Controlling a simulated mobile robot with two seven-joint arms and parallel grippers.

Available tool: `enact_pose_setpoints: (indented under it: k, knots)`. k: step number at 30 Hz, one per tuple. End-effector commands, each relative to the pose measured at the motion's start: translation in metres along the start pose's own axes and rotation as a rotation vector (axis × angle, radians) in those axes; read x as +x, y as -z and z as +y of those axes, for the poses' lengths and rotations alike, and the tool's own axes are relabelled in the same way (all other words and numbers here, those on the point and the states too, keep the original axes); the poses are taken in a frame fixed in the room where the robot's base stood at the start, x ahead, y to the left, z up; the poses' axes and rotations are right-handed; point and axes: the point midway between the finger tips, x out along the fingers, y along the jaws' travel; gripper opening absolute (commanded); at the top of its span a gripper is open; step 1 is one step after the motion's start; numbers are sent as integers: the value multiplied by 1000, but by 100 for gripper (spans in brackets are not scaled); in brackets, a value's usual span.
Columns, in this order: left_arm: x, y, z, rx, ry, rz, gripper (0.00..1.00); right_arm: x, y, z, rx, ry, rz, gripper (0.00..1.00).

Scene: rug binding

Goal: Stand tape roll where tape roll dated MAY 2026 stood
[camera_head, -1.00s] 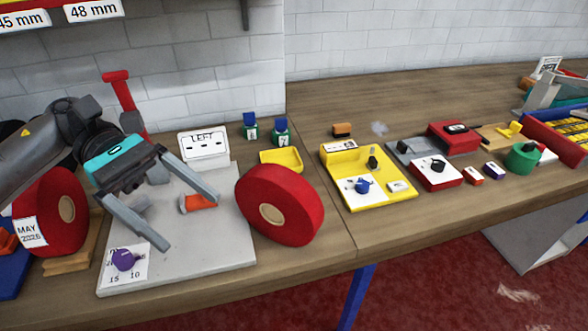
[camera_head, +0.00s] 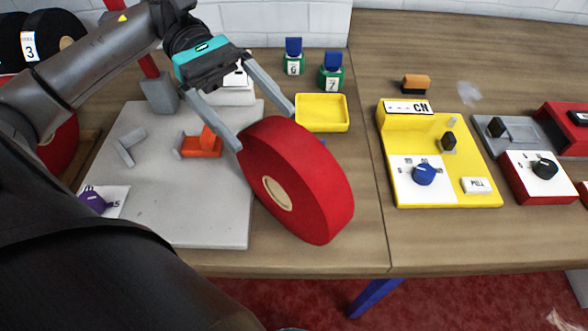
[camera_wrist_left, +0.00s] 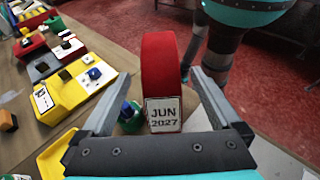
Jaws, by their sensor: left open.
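A large red tape roll (camera_head: 305,180) stands on edge at the right of the grey plate. In the left wrist view this roll (camera_wrist_left: 160,65) bears the label JUN 2027. My left gripper (camera_head: 265,131) is open at the roll's upper back side. In the wrist view its fingers (camera_wrist_left: 155,76) lie on either side of the roll, with gaps. The other red roll (camera_head: 60,147), at the far left, is mostly hidden behind my arm; its wooden stand (camera_head: 88,142) shows partly. Its MAY 2026 label is hidden now. My right gripper is not in view.
The grey plate (camera_head: 215,225) carries an orange clamp piece (camera_head: 205,145) and a purple knob (camera_head: 95,202). A yellow tray (camera_head: 322,113) and green-and-blue bottles (camera_head: 332,72) stand behind the roll. A yellow device (camera_head: 470,195) is at right. The table's front edge is close.

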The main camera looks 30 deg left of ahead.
Motion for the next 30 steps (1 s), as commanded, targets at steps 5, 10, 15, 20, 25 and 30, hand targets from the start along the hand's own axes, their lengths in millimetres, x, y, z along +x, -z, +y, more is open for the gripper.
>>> enact_pose_setpoints:
  k: [5, 10, 15, 20, 25, 30]
  knots:
    - [5, 9, 0, 0, 1, 0, 98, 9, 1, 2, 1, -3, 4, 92]
    - [20, 8, -1, -1, 3, -1, 98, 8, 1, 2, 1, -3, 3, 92]
    - [39, 8, -1, 0, 3, -1, 98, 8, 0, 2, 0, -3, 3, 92]
    - [64, 9, -2, 2, 3, -1, 98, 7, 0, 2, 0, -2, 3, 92]
    - [78, 9, -1, 0, 0, 0, 98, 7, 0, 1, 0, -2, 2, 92]
    - [78, 9, -1, 0, 0, 0, 98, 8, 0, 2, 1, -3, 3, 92]
